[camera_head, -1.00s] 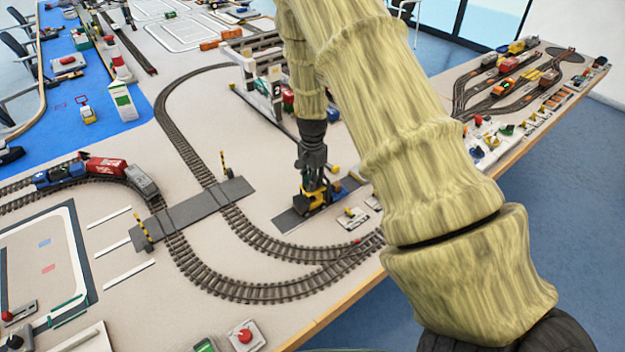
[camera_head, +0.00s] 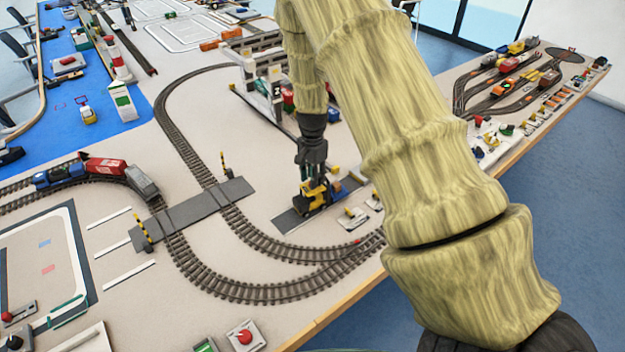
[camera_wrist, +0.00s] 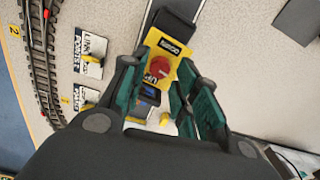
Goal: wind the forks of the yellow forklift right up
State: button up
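The yellow forklift (camera_head: 312,198) stands on a dark grey strip near the table's right edge. In the wrist view its yellow body (camera_wrist: 178,32) carries a black label and a red knob (camera_wrist: 158,68), with "UP" lettering beside it. My gripper (camera_head: 313,182) points down over the forklift. In the wrist view its green-padded fingers (camera_wrist: 164,82) are spread, one on each side of the red knob, with a gap showing. I cannot tell whether either finger touches it. The forks are not clearly visible.
Small lettered control plates with yellow levers (camera_wrist: 90,58) lie beside the forklift. Curved railway track (camera_head: 250,290) runs to its left and front. Bare table lies to the right in the wrist view.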

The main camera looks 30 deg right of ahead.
notch_tip(320, 180, up, 10)
dwell(0.5)
jog(key=shift+r, duration=0.15)
